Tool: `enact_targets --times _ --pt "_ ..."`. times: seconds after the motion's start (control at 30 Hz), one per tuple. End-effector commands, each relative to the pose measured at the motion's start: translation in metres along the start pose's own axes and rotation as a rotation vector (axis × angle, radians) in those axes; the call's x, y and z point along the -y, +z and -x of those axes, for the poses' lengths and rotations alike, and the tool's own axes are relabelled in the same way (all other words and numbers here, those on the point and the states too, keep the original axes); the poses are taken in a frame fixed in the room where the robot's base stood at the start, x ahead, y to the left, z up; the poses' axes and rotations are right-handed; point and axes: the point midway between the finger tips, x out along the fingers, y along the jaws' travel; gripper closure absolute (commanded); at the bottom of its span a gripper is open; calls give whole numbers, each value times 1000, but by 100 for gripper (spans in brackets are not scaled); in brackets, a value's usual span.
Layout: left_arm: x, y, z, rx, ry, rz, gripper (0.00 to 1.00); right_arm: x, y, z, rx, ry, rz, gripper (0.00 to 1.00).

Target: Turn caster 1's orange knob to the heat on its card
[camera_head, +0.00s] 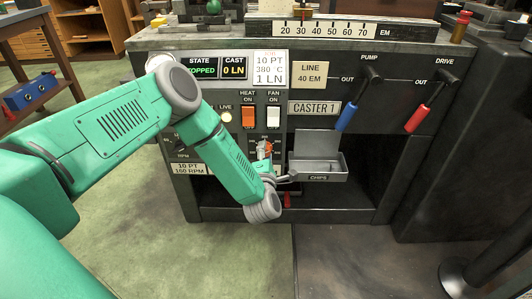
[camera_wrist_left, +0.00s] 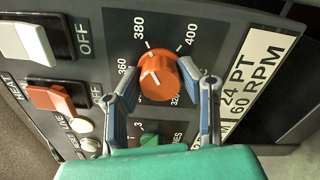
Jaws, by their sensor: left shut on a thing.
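Caster 1's orange knob (camera_wrist_left: 158,76) sits on the dark panel, with a dial of numbers around it that includes 360, 380 and 400. Its white mark shows on the left part of its face; I cannot tell the exact number. My left gripper (camera_wrist_left: 172,84) is shut on the knob, one finger on each side. In the head view the knob (camera_head: 267,147) is small and partly hidden by my left gripper. The card (camera_head: 270,69) above reads 10 PT, 380 °C, 1 LN. My right gripper is not in view.
The orange heat switch (camera_head: 248,117) and white fan switch (camera_head: 273,117) are above the knob. A green knob (camera_wrist_left: 150,139) is just below it. The open chips tray (camera_head: 319,167) juts out close to my wrist on the right. Blue (camera_head: 346,117) and red (camera_head: 418,118) levers are farther right.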

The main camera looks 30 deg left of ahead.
Motion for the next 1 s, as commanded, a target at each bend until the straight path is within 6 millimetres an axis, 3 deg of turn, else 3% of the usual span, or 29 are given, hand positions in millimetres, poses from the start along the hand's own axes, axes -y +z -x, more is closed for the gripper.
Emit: enact_targets --times 0.33,0.37,0.4,0.77,1.0 --pt "0 -6 -2 -11 2 -4 96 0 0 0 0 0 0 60" --pt "0 -6 -2 -11 2 -5 60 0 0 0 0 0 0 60" --pt "0 -6 -2 -11 1 -5 47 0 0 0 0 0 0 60" --pt "0 -1 4 -3 -1 -3 47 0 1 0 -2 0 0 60" --pt "2 -3 38 -4 -4 -2 47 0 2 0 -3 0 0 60"
